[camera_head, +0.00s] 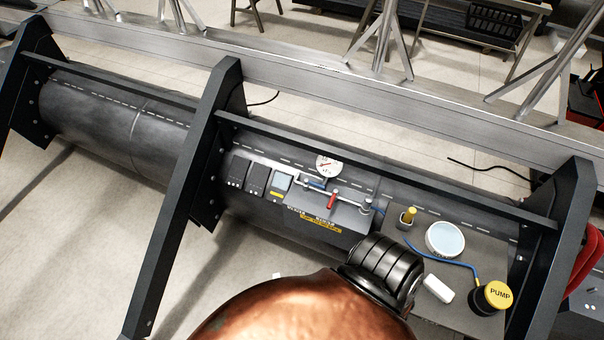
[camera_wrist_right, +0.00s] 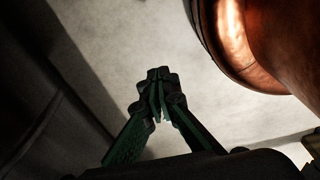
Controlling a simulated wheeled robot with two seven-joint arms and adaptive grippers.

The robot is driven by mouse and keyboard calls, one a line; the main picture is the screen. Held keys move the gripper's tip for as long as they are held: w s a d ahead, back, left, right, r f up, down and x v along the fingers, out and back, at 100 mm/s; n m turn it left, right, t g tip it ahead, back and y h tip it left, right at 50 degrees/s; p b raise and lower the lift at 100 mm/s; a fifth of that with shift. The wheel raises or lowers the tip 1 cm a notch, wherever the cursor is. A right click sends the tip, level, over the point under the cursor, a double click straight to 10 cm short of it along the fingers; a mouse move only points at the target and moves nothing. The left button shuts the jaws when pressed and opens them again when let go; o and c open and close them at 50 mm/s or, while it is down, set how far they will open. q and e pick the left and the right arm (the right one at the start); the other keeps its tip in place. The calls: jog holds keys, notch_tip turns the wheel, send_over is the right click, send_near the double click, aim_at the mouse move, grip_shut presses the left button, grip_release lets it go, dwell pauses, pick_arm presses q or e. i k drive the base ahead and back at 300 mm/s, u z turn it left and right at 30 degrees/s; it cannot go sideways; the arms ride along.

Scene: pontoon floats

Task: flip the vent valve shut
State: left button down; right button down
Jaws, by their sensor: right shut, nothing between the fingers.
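A small valve with a red lever (camera_head: 331,201) sits on a silver pipe fitting on the grey manifold plate (camera_head: 316,211), on the black float tube. I take this as the vent valve. The lever points across the pipe, towards the front of the picture. A round white pressure gauge (camera_head: 328,166) stands just behind it. My right gripper (camera_wrist_right: 157,100) shows only in the right wrist view. Its fingertips are together and empty, over pale floor, with no valve in that view. My left gripper is in neither view.
Dark frame bars (camera_head: 214,120) and a top rail cross over the float (camera_head: 120,125). A grey shelf (camera_head: 430,225) on the right holds a brass-topped fitting (camera_head: 408,216), a round dish (camera_head: 445,239), a white block (camera_head: 438,289) and a yellow-topped pump (camera_head: 492,297) with a blue hose.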

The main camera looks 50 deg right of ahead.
aim_at(307, 180)
jog(key=z, duration=0.2)
jog(key=i, duration=0.6)
jog(key=z, duration=0.85)
jog(key=i, duration=0.4)
jog(key=z, duration=0.45)
